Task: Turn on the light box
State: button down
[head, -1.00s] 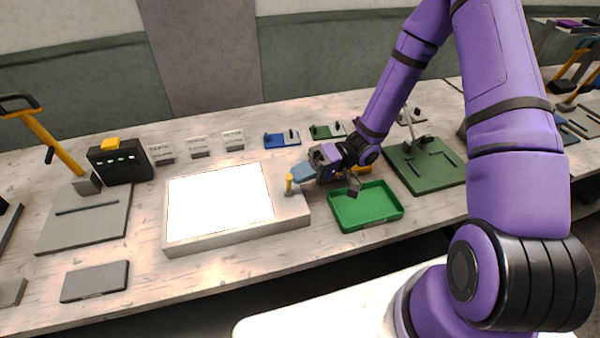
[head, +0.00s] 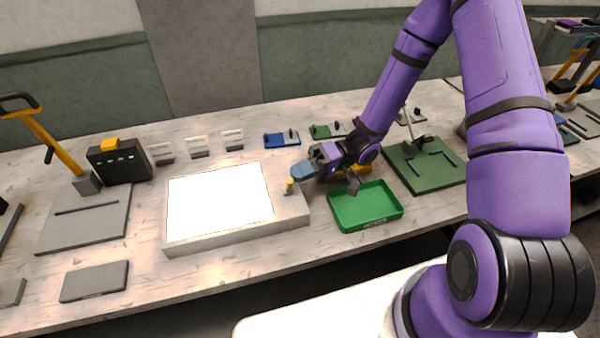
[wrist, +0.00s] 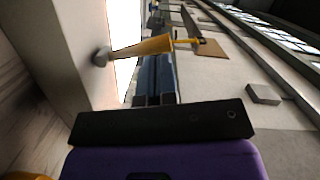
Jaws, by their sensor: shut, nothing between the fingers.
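The light box (head: 245,236) is a pale grey slab on the bench with a bright white, lit panel (head: 218,202) on top. A small yellow lever (head: 289,186) stands on its right end; it also shows in the wrist view (wrist: 145,47), long and tapered, on a round grey pivot. My gripper (head: 297,172), with blue-grey fingers, is beside the lever at its upper right in the head view. In the wrist view the fingers (wrist: 155,78) are shut together and empty, close to the lever. I cannot tell whether they touch it.
A green tray (head: 366,224) lies just right of the light box, below my arm. A black box with a yellow top (head: 120,162) and several small grey blocks stand at the left and back. A green press base (head: 425,180) is at the right.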

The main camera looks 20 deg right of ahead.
jog(key=v, duration=0.4)
jog(key=w+v, duration=0.1)
jog(key=v, duration=0.3)
jog(key=w+v, duration=0.1)
jog(key=v, duration=0.3)
jog(key=shift+w+r, duration=0.15)
jog(key=shift+w, duration=0.15)
jog(key=s+d+r+m+t+h, duration=0.2)
jog(key=s+r+t+h, duration=0.2)
jog(key=s+r+h, duration=0.4)
jog(key=s+d+r+m+t+h, duration=0.2)
jog(key=s+r+h, duration=0.7)
jog(key=s+r, duration=0.6)
notch_tip(320, 180, up, 8)
jog(key=m+t, duration=0.1)
jog(key=t, duration=0.1)
jog(key=shift+t, duration=0.4)
